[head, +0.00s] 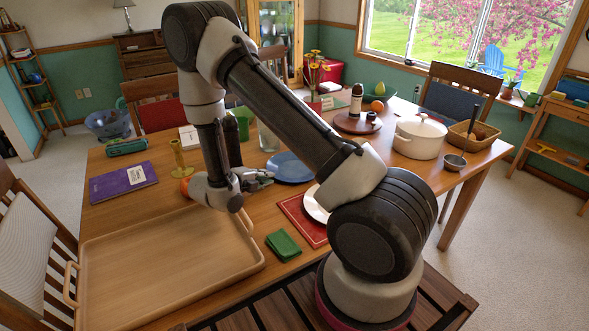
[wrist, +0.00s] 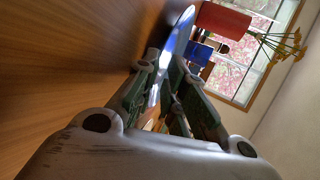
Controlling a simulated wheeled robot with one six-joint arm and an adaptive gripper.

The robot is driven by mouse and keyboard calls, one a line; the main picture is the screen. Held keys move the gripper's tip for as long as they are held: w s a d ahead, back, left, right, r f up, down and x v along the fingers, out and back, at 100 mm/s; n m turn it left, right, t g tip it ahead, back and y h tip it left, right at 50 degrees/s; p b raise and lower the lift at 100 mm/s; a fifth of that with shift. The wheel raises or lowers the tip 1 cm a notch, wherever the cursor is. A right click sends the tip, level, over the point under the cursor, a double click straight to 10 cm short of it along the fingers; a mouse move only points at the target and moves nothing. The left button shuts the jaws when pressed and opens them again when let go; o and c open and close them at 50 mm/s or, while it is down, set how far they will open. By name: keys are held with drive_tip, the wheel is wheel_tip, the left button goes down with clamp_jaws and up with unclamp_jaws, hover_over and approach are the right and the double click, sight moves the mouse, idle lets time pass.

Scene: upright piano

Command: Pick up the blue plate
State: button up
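The blue plate (head: 291,167) lies flat on the wooden table, near its middle in the head view. My gripper (head: 268,178) is low over the table at the plate's left edge, pointing right toward it. In the wrist view the plate (wrist: 178,35) shows nearly edge-on, just beyond and between the fingertips (wrist: 170,72). The fingers are apart, with a gap between them. I cannot tell whether the rim is inside the gap or just ahead of it. My arm hides part of the table to the plate's right.
A wooden tray (head: 160,268) fills the table's front left. A red placemat (head: 302,222) with a white plate (head: 317,206) and a green cloth (head: 283,245) lie in front. A yellow candlestick (head: 179,158) stands left of my gripper. A white pot (head: 420,137) is at right.

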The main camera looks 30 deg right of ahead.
drive_tip(key=x, duration=0.4)
drive_tip(key=shift+d, duration=0.15)
clamp_jaws()
